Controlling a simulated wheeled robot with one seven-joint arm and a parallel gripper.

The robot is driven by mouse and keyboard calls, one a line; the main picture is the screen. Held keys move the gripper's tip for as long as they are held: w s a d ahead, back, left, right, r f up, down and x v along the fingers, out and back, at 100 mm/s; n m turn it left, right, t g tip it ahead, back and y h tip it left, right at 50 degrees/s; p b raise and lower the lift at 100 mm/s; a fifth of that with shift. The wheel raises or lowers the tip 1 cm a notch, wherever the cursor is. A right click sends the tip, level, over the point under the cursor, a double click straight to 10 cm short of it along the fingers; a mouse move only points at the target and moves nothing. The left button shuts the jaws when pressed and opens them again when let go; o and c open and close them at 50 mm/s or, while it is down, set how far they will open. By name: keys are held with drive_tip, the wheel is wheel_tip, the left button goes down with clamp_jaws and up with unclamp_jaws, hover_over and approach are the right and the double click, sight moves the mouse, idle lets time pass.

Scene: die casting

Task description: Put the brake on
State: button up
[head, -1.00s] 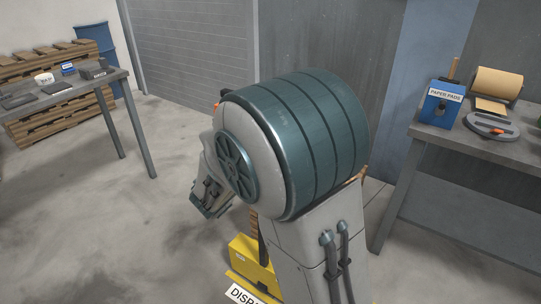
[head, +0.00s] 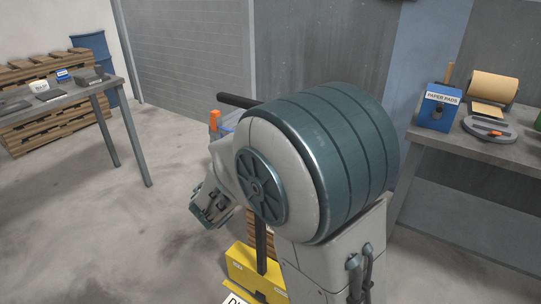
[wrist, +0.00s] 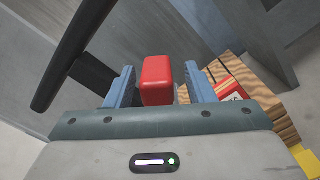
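A red block-like lever end (wrist: 157,80) stands between the two blue-grey fingers of my gripper (wrist: 160,74) in the wrist view. The fingers are apart, with a narrow gap seeming to show on each side of the red piece. A black bar (wrist: 72,55) runs slantwise at upper left. In the head view an orange-red upright piece (head: 214,121) shows just below the black bar (head: 238,101), left of my arm. My arm hides most of the handle and my gripper there. A black post (head: 261,245) rises from a yellow base (head: 255,275).
A wooden pallet (wrist: 220,75) with a red box (wrist: 229,88) lies low at right in the wrist view. A table (head: 60,100) stands at left. A bench (head: 480,150) with a blue paper pads box (head: 437,112) stands at right. The floor at left is clear.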

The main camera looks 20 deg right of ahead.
drive_tip(key=p+v, duration=0.1)
drive_tip(key=v, duration=1.2)
drive_tip(key=shift+s+a, duration=0.25)
drive_tip(key=shift+s, duration=0.1)
drive_tip(key=shift+r, duration=0.1)
